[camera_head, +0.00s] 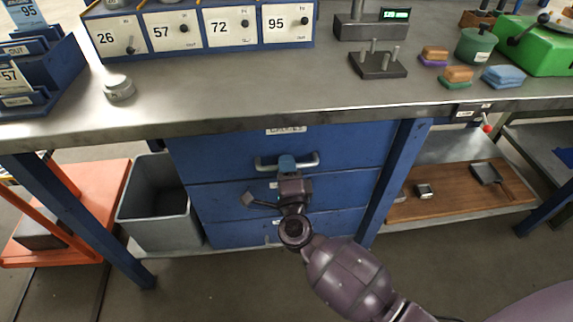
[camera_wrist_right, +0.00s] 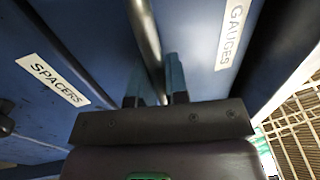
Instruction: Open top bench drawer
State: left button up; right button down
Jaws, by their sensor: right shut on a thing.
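The top bench drawer (camera_head: 225,155) is the uppermost blue front under the bench. Its grey bar handle (camera_head: 312,161) runs across the front. My right gripper (camera_head: 287,163) is shut on the middle of this handle. In the right wrist view, the two fingers of my right gripper (camera_wrist_right: 156,85) stand on either side of the handle bar (camera_wrist_right: 146,35). A GAUGES label (camera_wrist_right: 231,33) is on one side of the bar and a SPACERS label (camera_wrist_right: 52,80) is on the other. The drawer front looks about level with those below. My left gripper is not in view.
The bench top (camera_head: 225,95) overhangs the drawers. A grey bin (camera_head: 160,205) stands left of them and a blue bench leg (camera_head: 400,175) stands right. A lower wooden shelf (camera_head: 445,200) holds small tools. The floor before the drawers is partly free.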

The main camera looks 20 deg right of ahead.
pick_arm(q)
jog(key=p, duration=0.1)
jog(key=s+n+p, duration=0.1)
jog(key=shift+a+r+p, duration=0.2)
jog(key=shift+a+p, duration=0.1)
jog(key=shift+p, duration=0.05)
pick_arm(e)
jog(key=r+v, duration=0.3)
jog(key=v, duration=1.3)
jog(key=s+r+v, duration=0.1)
jog(key=r+v, duration=0.2)
jog(key=v, duration=1.4)
jog(key=shift+s+a, duration=0.25)
jog(key=shift+s, duration=0.1)
jog(key=shift+r, duration=0.15)
jog(key=c, duration=1.1)
grip_release()
jog(key=shift+c, duration=0.2)
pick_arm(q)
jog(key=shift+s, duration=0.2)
pick_arm(e)
jog(key=shift+s, duration=0.15)
